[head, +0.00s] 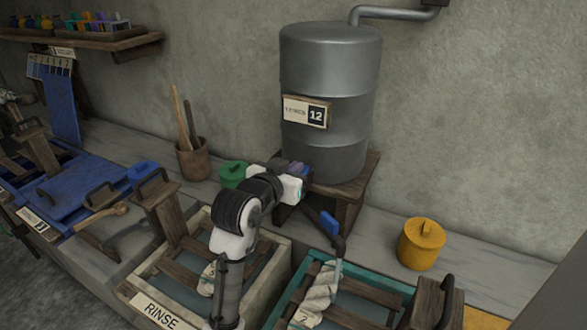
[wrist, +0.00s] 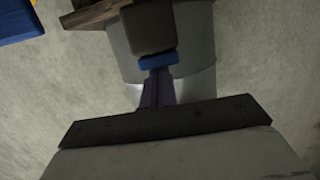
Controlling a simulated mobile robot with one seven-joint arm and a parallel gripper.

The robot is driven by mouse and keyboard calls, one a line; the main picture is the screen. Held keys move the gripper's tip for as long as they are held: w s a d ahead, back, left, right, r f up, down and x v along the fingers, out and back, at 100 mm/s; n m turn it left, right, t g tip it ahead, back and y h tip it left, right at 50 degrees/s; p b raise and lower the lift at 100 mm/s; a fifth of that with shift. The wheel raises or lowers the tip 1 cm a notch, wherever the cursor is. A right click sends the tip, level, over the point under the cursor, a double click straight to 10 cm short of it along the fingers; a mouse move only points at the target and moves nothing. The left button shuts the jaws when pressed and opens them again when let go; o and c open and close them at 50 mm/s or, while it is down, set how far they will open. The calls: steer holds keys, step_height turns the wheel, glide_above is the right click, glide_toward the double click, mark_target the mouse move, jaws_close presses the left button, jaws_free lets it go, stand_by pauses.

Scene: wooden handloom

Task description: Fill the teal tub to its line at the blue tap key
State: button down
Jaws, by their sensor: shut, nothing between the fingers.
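The teal tub (head: 286,301) stands at the lower right of the head view, with wooden slats across it and a pale twisted cloth (head: 319,296) marked 7. The blue tap key (head: 330,223) sits on the dark tap above the tub's back edge. A thin pale-blue stream (head: 338,268) appears to fall from the spout. My gripper (head: 302,170) is shut and empty in front of the drum, up and left of the key and apart from it. In the wrist view my closed fingers (wrist: 158,62) point at the drum; a blue piece, likely the key (wrist: 15,22), shows at upper left. The tub's fill line cannot be made out.
The metal drum (head: 330,65) stands on a wooden stand (head: 345,204) behind my gripper. A RINSE tub (head: 138,285) lies left of the teal one. A yellow lidded pot (head: 421,244) stands right, a green one (head: 232,174) left. A wooden post (head: 432,302) edges the teal tub.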

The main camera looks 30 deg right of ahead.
steer(key=shift+s+d+f, duration=0.1)
steer(key=shift+d+f, duration=0.05)
steer(key=shift+f, duration=0.4)
steer(key=s+a+r, duration=0.4)
steer(key=a+r, duration=0.3)
steer(key=a, duration=0.1)
steer(key=shift+s+a+r+p, duration=0.25)
steer(key=shift+s+a+p, duration=0.05)
steer(key=shift+s+p, duration=0.15)
steer(key=shift+w+a, duration=0.1)
steer(key=shift+w, duration=0.05)
stand_by(0.4)
